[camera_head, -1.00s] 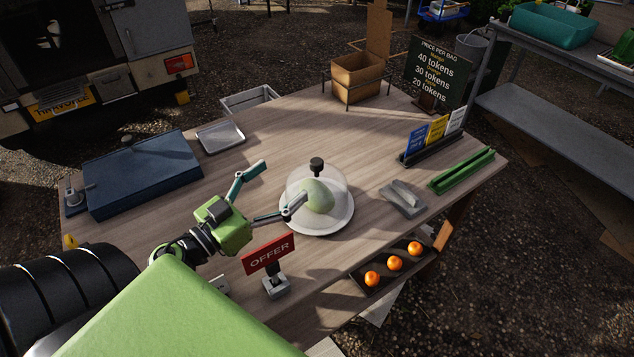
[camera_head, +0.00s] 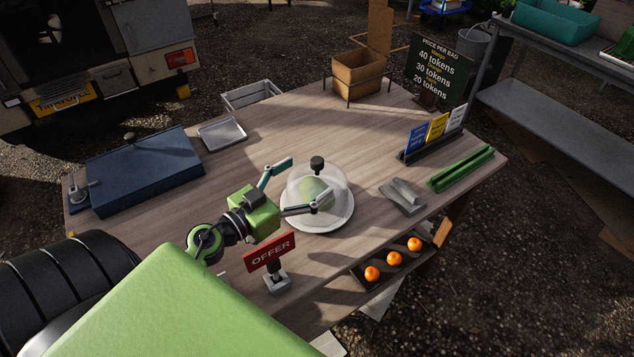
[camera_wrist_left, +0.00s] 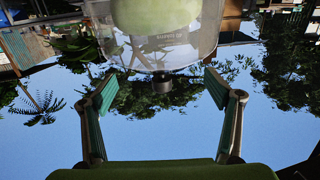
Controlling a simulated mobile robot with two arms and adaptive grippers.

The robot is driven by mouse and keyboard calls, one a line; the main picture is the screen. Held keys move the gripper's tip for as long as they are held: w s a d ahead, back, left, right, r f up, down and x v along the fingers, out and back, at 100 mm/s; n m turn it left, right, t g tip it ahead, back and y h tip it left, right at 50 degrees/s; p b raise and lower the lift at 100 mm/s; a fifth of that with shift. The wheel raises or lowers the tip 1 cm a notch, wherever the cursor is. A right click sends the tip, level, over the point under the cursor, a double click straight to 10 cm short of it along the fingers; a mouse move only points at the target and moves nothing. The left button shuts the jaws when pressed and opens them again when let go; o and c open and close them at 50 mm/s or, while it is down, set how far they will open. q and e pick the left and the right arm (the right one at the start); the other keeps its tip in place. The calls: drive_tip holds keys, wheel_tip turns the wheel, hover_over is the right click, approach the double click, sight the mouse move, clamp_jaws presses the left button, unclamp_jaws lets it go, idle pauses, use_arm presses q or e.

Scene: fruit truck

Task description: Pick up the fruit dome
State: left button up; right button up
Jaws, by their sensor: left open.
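The fruit dome (camera_head: 335,185) is a clear cover with a black knob (camera_head: 317,163) on top. It stands on a round white plate (camera_head: 335,222) over a pale green fruit. My left gripper (camera_head: 306,182) is open at the dome's left side; one finger is near the far left of the dome and the other overlaps its front in the picture. The left wrist view is upside down; the dome (camera_wrist_left: 190,45) and its knob (camera_wrist_left: 162,84) lie ahead between the open fingers (camera_wrist_left: 160,98), apart from them. My right gripper is not in view.
A tray of oranges (camera_head: 371,284) is at the front edge. A grey block (camera_head: 402,197) and green rails (camera_head: 461,168) lie right of the dome.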

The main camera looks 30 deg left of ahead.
sight(316, 173)
use_arm(q)
drive_tip(key=x, duration=0.4)
drive_tip(key=shift+w+f, duration=0.2)
drive_tip(key=shift+s, duration=0.1)
drive_tip(key=shift+c, duration=0.3)
clamp_jaws()
